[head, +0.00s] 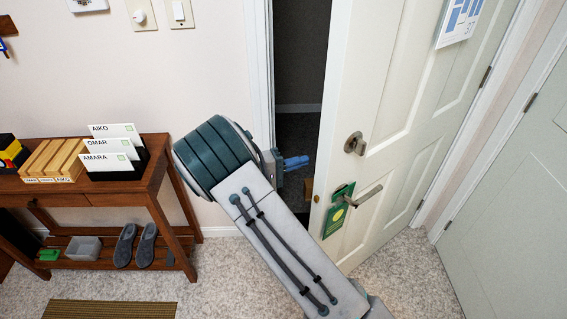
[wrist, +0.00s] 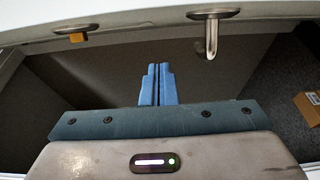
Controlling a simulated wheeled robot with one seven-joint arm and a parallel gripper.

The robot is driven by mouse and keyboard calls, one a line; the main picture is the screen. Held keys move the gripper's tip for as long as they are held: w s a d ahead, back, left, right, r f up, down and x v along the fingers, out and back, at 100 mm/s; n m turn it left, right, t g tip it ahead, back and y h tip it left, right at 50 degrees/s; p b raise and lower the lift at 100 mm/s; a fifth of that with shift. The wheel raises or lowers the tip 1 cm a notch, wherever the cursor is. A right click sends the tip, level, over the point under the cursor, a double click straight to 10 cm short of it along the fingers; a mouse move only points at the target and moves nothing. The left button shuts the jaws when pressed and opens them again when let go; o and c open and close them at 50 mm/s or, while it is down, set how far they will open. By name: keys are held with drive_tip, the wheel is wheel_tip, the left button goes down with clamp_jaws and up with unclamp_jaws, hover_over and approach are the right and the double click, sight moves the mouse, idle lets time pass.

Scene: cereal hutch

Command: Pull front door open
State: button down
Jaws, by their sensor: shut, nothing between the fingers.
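The white panelled front door (head: 400,110) stands ajar, with a dark gap between its free edge and the frame. It carries a round metal lock (head: 355,143) and a lever handle (head: 368,195) with a green hanger (head: 338,212). My gripper (head: 303,162), with blue fingers, is in the gap, left of the door's edge and apart from the handle. In the wrist view my gripper (wrist: 158,85) is shut and empty. There a metal lever (wrist: 212,35) and a lock with an orange-brown piece (wrist: 76,35) show on the door beyond the fingertips.
A wooden console table (head: 165,165) with name cards (head: 115,150) stands at left, with shoes (head: 135,245) on its lower shelf. A striped mat (head: 110,312) lies in front. A cardboard box (wrist: 308,106) sits on the dark floor beyond the doorway. A pale door (head: 515,190) is at right.

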drive_tip(key=shift+s+d+p, duration=0.4)
drive_tip(key=shift+s+d, duration=0.3)
drive_tip(key=shift+d, duration=0.3)
drive_tip(key=shift+s+d+p, duration=0.35)
drive_tip(key=shift+s+d, duration=0.35)
drive_tip(key=shift+d, duration=0.3)
drive_tip(key=shift+d, duration=0.1)
